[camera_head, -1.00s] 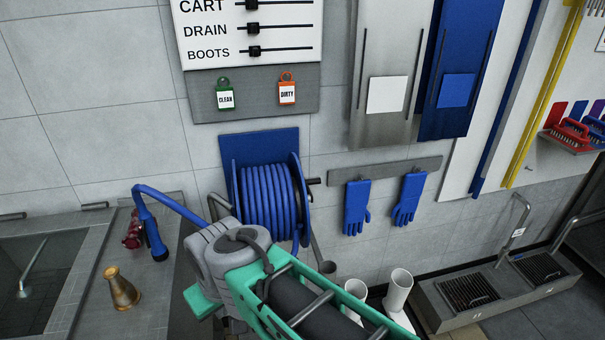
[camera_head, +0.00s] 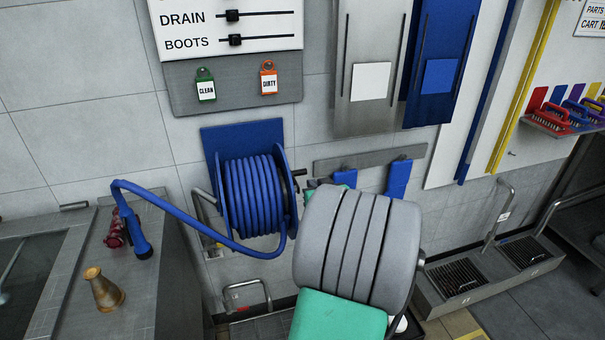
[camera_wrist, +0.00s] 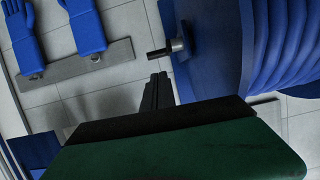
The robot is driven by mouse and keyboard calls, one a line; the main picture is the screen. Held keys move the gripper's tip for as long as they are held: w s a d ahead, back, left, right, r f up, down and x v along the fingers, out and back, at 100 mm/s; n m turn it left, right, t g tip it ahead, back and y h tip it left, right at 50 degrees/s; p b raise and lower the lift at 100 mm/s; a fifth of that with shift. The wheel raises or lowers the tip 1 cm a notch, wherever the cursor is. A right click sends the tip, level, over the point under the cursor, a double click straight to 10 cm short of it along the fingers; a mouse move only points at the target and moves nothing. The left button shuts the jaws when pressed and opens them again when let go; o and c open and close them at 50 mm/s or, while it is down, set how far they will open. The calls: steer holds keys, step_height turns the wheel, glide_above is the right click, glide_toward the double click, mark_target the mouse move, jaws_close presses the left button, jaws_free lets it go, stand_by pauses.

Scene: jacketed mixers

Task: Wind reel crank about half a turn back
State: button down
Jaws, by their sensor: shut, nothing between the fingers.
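The hose reel (camera_head: 252,196) is a blue drum wound with blue hose, on a blue wall plate. Its crank (camera_head: 299,174) is a small dark handle on the right-hand side. In the wrist view the reel (camera_wrist: 212,45) fills the right side, and the crank (camera_wrist: 165,48) sticks out to the left from its flange. My gripper (camera_wrist: 158,88) is shut and empty, its dark fingers pointing toward the crank with a small visible gap. In the head view my grey wrist hides most of the gripper, just right of the crank.
Blue gloves (camera_head: 398,178) hang on a rail (camera_head: 370,160) right of the reel, partly behind my arm. The hose loops left to a nozzle (camera_head: 142,240) on the counter, near a brass cone (camera_head: 104,288). Grated basins (camera_head: 462,278) stand at lower right.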

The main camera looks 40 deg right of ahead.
steer(key=r, duration=0.2)
steer(key=p, duration=0.2)
glide_toward(300, 173)
steer(key=w+d+r, duration=0.2)
steer(key=w+r, duration=0.1)
steer(key=shift+t+h, duration=0.3)
steer(key=shift+t, duration=0.1)
steer(key=w+f, duration=0.1)
steer(key=w+d+f+p, duration=0.1)
steer(key=f, duration=0.1)
steer(key=shift+w+f, duration=0.3)
steer(key=shift+w+d+f, duration=0.1)
steer(key=shift+w+f, duration=0.05)
steer(key=shift+f, duration=0.25)
steer(key=f+b, duration=0.1)
steer(key=b, duration=0.1)
steer(key=shift+w+f+b, duration=0.1)
steer(key=shift+f+b, duration=0.15)
steer(key=shift+b, duration=0.1)
steer(key=shift+w+d+r, duration=0.1)
steer(key=shift+w, duration=0.05)
